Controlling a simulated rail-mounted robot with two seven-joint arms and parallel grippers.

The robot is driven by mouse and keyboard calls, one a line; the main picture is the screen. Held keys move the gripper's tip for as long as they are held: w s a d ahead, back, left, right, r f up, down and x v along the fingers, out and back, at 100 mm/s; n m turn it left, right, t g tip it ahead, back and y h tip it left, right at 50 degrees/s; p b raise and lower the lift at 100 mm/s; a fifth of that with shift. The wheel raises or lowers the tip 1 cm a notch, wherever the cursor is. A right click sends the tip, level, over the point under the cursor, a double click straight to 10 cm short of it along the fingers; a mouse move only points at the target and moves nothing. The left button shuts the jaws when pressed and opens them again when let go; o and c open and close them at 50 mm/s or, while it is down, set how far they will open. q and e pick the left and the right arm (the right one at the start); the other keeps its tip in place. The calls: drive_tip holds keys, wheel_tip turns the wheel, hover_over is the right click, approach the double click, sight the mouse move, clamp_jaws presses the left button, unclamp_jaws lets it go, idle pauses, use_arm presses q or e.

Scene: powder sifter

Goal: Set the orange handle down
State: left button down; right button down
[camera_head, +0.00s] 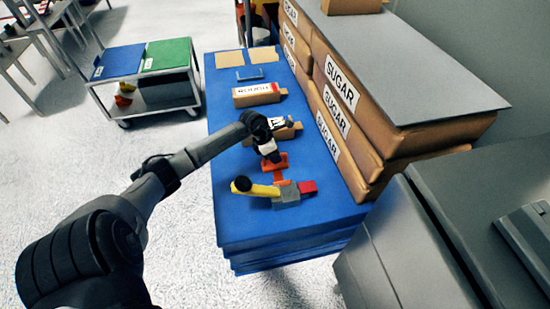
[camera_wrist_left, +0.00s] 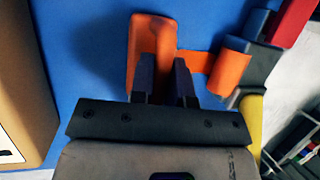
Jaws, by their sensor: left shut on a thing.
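The orange handle (camera_head: 277,163) is at the blue table's near half, just above the tool in the picture. My left gripper (camera_head: 270,154) is shut on it from above. In the left wrist view the dark fingers (camera_wrist_left: 163,75) are around the narrow part of the orange handle (camera_wrist_left: 150,28), and its wide end shows beyond them. An orange strip runs right from it to an orange rounded piece (camera_wrist_left: 230,68). Whether the handle's underside touches the table is hard to tell. My right gripper is in neither view.
A tool with a yellow grip (camera_head: 258,190), grey body and red end (camera_head: 307,187) lies just below the handle. Boxes (camera_head: 256,95) lie farther back on the blue table (camera_head: 235,222). Stacked sugar boxes (camera_head: 340,85) wall off the right side. A cart (camera_head: 150,95) stands left.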

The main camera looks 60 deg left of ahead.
use_arm(q)
drive_tip(key=shift+r, duration=0.1)
drive_tip(key=c, duration=1.1)
unclamp_jaws()
drive_tip(key=p+v, duration=0.6)
drive_tip(key=v, duration=0.6)
